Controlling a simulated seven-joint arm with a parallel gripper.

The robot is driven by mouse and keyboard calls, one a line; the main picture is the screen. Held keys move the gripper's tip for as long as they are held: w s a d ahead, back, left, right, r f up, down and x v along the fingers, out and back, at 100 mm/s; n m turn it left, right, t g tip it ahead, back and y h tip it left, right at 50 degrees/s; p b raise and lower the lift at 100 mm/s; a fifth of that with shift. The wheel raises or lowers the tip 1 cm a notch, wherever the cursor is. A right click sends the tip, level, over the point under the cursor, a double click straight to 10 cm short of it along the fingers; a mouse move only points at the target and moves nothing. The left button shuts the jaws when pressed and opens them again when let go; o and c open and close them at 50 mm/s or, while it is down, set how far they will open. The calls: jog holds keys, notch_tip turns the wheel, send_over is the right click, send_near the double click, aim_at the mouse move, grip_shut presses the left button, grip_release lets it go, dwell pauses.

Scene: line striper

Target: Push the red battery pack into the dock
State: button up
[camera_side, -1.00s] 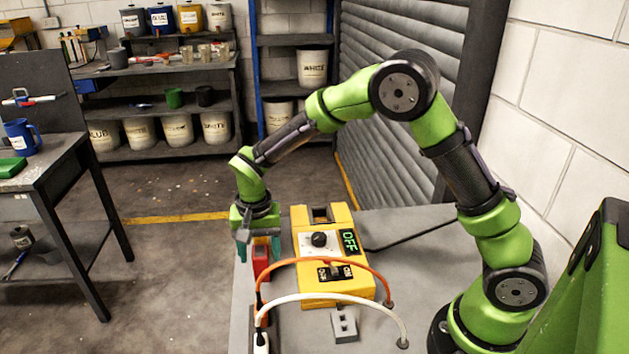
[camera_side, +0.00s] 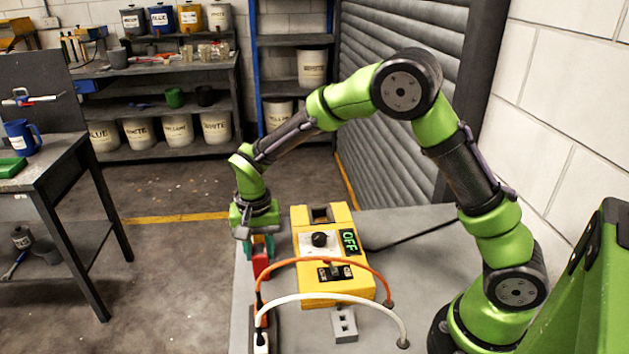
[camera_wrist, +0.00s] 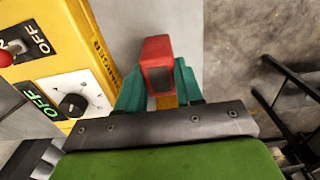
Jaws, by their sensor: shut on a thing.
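The red battery pack (camera_side: 260,265) is upright at the left side of the grey bench, beside the yellow machine. My gripper (camera_side: 258,246) is above it, pointing down, with its teal fingers shut on the pack. In the wrist view the red pack (camera_wrist: 156,48) shows between the two teal fingers of my gripper (camera_wrist: 159,88). The yellow machine (camera_side: 304,245) has a dark opening (camera_side: 320,213) at its far end, which may be the dock; I cannot tell for certain. Its green display reads OFF. I cannot tell whether the pack touches the bench.
An orange cable (camera_side: 330,260) and a white cable (camera_side: 335,297) arch over the front of the machine. A small grey block (camera_side: 344,325) is on the bench (camera_side: 400,240) in front. The machine's black knob (camera_wrist: 72,105) is close to my gripper.

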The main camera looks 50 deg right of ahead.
jog(key=shift+r, duration=0.55)
jog(key=shift+r, duration=1.75)
jog(key=shift+r, duration=0.3)
notch_tip(320, 180, up, 11)
jog(key=d, duration=2)
notch_tip(320, 180, down, 10)
jog(key=shift+s+d+f, duration=0.25)
jog(key=shift+s, duration=0.1)
jog(key=shift+f, duration=1.9)
